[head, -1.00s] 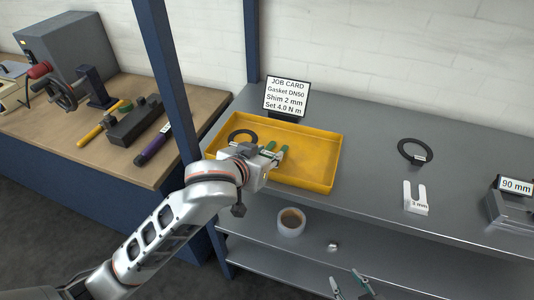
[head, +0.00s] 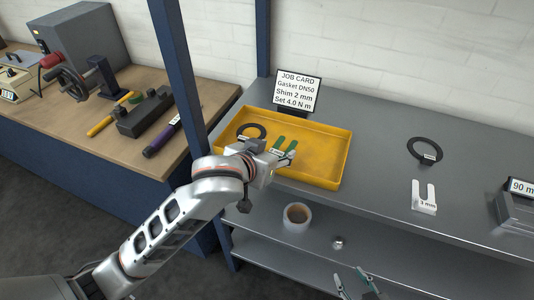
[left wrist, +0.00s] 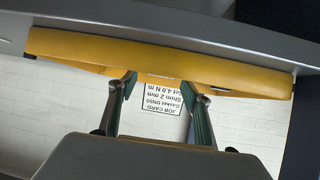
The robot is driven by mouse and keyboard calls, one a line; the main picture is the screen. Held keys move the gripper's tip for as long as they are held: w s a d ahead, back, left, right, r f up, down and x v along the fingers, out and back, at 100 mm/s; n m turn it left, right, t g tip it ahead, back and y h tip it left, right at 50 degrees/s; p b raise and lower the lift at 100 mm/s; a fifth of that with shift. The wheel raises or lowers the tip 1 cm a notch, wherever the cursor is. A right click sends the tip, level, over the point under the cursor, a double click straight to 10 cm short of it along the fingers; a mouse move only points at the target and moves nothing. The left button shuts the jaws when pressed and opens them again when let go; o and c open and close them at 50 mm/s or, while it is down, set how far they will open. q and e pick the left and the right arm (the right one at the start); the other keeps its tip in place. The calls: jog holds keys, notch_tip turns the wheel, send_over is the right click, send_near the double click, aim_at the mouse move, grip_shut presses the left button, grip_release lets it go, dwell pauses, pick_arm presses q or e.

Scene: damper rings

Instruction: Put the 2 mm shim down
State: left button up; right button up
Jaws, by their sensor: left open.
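My left gripper (head: 285,144) is open over the yellow tray (head: 325,183), its green-padded fingertips apart. In the left wrist view the two fingers (left wrist: 160,92) stand wide apart with nothing visible between them but the job card and wall behind. I cannot make out a 2 mm shim; the gripper hides part of the tray. A white forked shim (head: 424,198) lies on the bench at the right; its small label is hard to read and looks like 3 mm. My right gripper (head: 352,280) is at the bottom edge, fingertips apart and empty.
A black ring (head: 251,131) lies in the tray's left part. Another black ring (head: 425,150) lies on the grey bench. The job card (head: 298,92) stands behind the tray. A blue post (head: 180,75) rises left of it. A tape roll (head: 297,217) is on the lower shelf.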

pick_arm(q)
jog(key=v, duration=1.1)
jog(key=shift+s, duration=0.2)
jog(key=shift+a+r, duration=0.1)
grip_shut()
dwell(0.9)
